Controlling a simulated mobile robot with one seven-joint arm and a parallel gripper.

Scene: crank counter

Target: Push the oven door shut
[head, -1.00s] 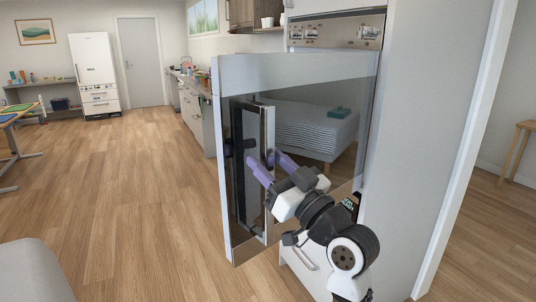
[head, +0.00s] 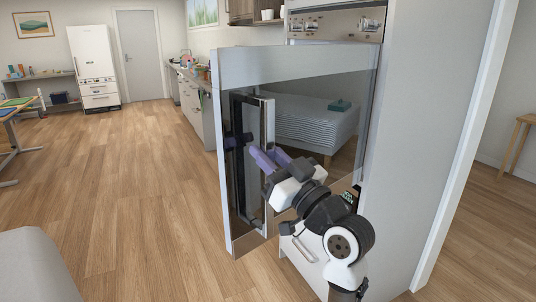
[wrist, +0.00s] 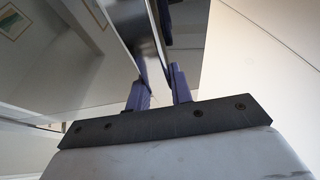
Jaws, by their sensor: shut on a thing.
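The oven door (head: 300,66) stands open in the head view, a tall dark, glossy panel with a pale top frame, swung out from the oven cabinet. Its upright, bar-shaped metal handle (head: 268,190) is near the door's left edge. My gripper (head: 264,160), with purple fingers, is shut on the handle at about mid-height. In the wrist view, the fingers (wrist: 160,92) sit on either side of the handle bar (wrist: 150,58). The fingertips are partly hidden by the handle. The oven's inside is hidden behind the door.
The oven's control panel (head: 335,25) is above the door. A tall pale cabinet side (head: 415,130) stands close at the right. A drawer with a handle (head: 303,248) is below. Open wood floor (head: 130,190) lies to the left. A grey rounded piece of furniture (head: 35,265) is at lower left.

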